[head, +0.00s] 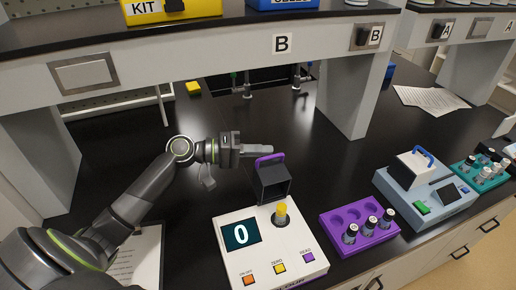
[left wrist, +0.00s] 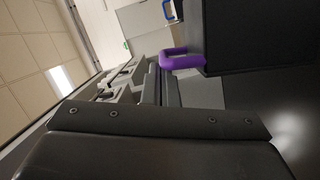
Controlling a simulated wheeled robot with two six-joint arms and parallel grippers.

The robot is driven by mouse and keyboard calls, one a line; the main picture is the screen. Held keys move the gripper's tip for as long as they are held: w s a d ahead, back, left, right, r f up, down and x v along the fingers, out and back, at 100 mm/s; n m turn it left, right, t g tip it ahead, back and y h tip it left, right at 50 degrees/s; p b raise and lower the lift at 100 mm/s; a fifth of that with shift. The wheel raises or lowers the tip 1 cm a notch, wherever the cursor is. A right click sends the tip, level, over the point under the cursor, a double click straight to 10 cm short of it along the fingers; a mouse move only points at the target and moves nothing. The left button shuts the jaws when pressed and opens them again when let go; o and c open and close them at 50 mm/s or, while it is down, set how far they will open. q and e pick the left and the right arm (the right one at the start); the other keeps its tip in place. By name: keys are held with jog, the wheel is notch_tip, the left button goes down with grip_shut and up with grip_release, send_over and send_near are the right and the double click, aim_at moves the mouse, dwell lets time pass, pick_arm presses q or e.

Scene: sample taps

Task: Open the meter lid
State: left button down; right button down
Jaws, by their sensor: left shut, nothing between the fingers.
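The white meter (head: 270,250) stands at the front middle of the bench, its display reading 0. Its black lid (head: 272,183) is tilted up at the back of the meter, with the purple handle (head: 270,160) at its top. A yellow-topped piece (head: 281,213) stands uncovered in the well. My left gripper (head: 268,150) is shut and empty, just behind and beside the handle. In the left wrist view the fingers (left wrist: 145,78) lie close to the purple handle (left wrist: 181,59) and black lid (left wrist: 255,40); whether they touch is unclear. My right gripper is out of view.
A purple rack (head: 348,215) with several vials stands right of the meter. Beyond it are a blue-grey meter (head: 430,195) with a blue handle and a teal rack (head: 468,172). A shelf (head: 215,45) spans the back. Paper (head: 140,255) lies at front left.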

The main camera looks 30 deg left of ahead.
pick_arm(q)
jog(key=shift+s+d+r+m, duration=0.1)
jog(key=shift+s+d+m, duration=0.15)
jog(key=shift+d+m, duration=0.05)
dwell(0.5)
jog(key=shift+s+a+b, duration=0.3)
jog(key=shift+a+b, duration=0.05)
jog(key=shift+a, duration=0.1)
jog(key=p+v, duration=0.1)
jog(key=v, duration=1.5)
jog(key=shift+r, duration=0.2)
jog(key=shift+s, duration=0.15)
